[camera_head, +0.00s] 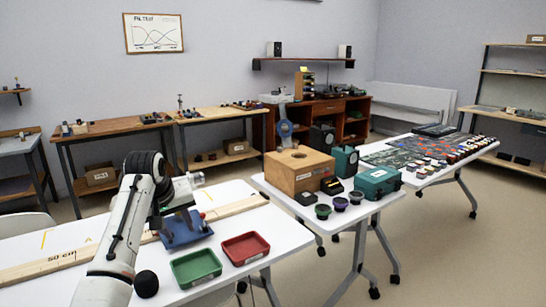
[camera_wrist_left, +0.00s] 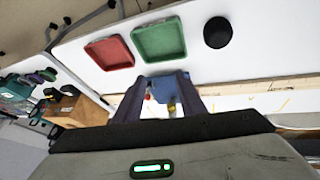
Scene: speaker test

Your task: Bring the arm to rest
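My left arm comes in from the left in the head view, and its gripper (camera_head: 180,215) points down over a blue block-like stand (camera_head: 189,238) on the near white table. In the left wrist view my left gripper (camera_wrist_left: 161,82) has its two dark fingers spread apart. The blue stand (camera_wrist_left: 165,80) shows beyond and between the fingertips, with small red and brass-coloured parts. I cannot tell whether the fingers touch it. No object is clearly clamped. My right arm and gripper are in neither view.
A green tray (camera_head: 196,268), a red tray (camera_head: 246,248) and a black round object (camera_head: 146,284) lie near the gripper. A long wooden rule (camera_head: 60,262) crosses the table. A second table holds a wooden box (camera_head: 298,170) and a teal case (camera_head: 377,183). Bare white tabletop lies between these things.

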